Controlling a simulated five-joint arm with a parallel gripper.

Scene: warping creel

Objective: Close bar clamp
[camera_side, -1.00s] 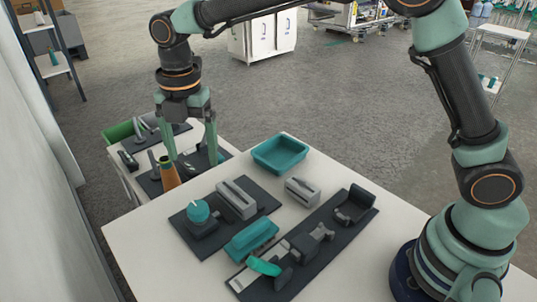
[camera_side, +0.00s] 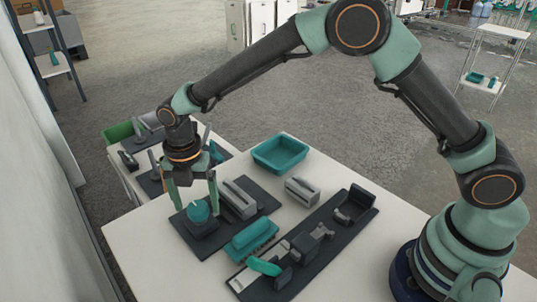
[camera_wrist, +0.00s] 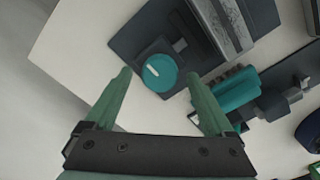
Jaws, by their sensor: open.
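My gripper (camera_side: 196,204) is open, its two green fingers pointing down toward a round teal knob (camera_side: 198,211) on a dark base. In the wrist view, the knob (camera_wrist: 159,73) shows between the fingertips (camera_wrist: 159,76) with gaps on both sides; I cannot tell the remaining height. A long dark mat (camera_side: 324,250) to the right carries what looks like the bar clamp: a pale bar (camera_side: 243,279), dark blocks (camera_side: 312,238) and a curved teal lever (camera_side: 263,266) at the near end. My gripper is well left of it and apart from it.
A teal ribbed block (camera_side: 250,238) and a grey slotted block (camera_side: 238,198) stand near the knob. A smaller grey block (camera_side: 302,190) and an open teal tray (camera_side: 280,153) are farther back. The white table (camera_side: 140,245) is clear at front left.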

